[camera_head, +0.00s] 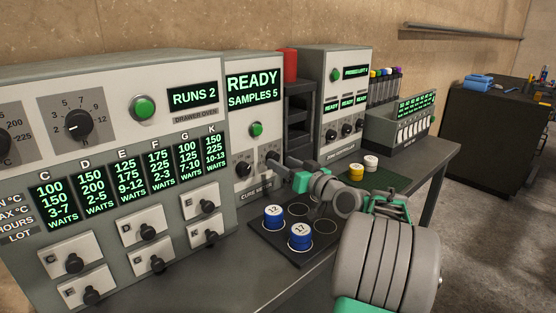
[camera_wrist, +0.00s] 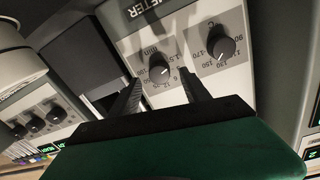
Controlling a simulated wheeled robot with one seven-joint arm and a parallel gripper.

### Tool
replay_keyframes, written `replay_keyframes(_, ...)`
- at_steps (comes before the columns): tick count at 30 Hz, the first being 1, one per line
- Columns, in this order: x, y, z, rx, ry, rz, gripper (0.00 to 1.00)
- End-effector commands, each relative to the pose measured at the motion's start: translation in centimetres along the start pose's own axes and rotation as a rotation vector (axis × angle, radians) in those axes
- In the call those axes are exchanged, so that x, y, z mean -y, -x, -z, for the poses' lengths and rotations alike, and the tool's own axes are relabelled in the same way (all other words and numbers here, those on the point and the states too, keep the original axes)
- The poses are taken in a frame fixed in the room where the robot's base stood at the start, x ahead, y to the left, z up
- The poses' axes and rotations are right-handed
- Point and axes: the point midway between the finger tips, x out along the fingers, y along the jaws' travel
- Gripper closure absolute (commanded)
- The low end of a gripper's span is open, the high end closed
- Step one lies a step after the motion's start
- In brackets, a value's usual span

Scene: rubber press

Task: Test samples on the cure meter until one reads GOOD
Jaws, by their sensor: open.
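The cure meter (camera_head: 252,130) stands mid-picture in the head view; its screen (camera_head: 253,90) reads READY, SAMPLES 5. It has a green button (camera_head: 256,129) and two black knobs below. My gripper (camera_head: 274,165) is open in front of the right-hand knob area. In the wrist view its fingers (camera_wrist: 160,80) point at the knob of the minutes dial (camera_wrist: 158,74), one on either side; contact cannot be told. The degree dial's knob (camera_wrist: 222,48) is beside it. Two blue-sided samples with white tops, 12 (camera_head: 274,217) and 17 (camera_head: 299,235), sit in the black tray (camera_head: 262,244).
The drawer oven (camera_head: 205,135) fills the left, its screen reading RUNS 2. A zone controller (camera_head: 346,105) stands to the right. A yellow piece (camera_head: 356,173) and a white piece (camera_head: 371,163) rest on a green mat (camera_head: 391,178). A red block (camera_head: 290,65) tops a dark rack.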

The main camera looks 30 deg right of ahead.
Motion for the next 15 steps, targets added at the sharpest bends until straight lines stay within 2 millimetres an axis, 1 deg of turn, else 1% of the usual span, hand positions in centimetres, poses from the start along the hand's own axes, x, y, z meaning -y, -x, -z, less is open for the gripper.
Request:
replay_keyframes(1,0.1,-1.0,0.1,0.001,0.001,0.003,0.45)
replay_keyframes(3,0.0,-1.9,0.1,0.0,0.0,0.001,0.45)
replay_keyframes(6,-0.1,-2.6,0.1,-0.001,0.0,-0.002,0.45)
replay_keyframes(13,-0.3,-2.6,0.1,-0.001,0.0,-0.006,0.45)
replay_keyframes(15,-0.3,-2.6,0.1,-0.001,0.0,-0.006,0.5)
